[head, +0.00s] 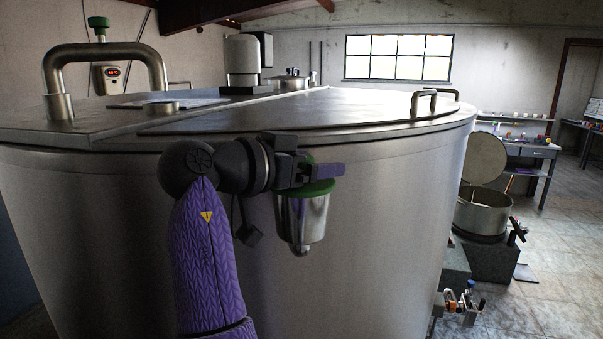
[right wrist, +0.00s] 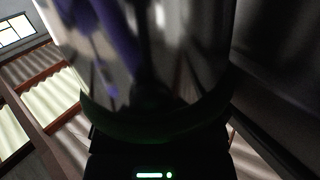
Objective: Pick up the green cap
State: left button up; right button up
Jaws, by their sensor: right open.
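A green cap (head: 98,22) tops a short metal stem above the bent steel pipe on the tank's far left. A steel cup (head: 301,222) with a green rim (head: 320,188) is right at my right gripper (head: 328,170), in front of the tank wall. The gripper's purple fingers are open beside the green rim; I cannot tell whether they touch it. In the right wrist view the shiny cup (right wrist: 150,60) fills the middle, with the dark green rim (right wrist: 140,128) below it. The fingertips are hidden there. My left gripper is not in view.
The large steel tank (head: 380,220) fills most of the head view, with a handle (head: 432,102) on its lid. A lidded pot (head: 483,212), a workbench (head: 530,150) and open tiled floor lie to the right.

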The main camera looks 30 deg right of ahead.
grip_shut()
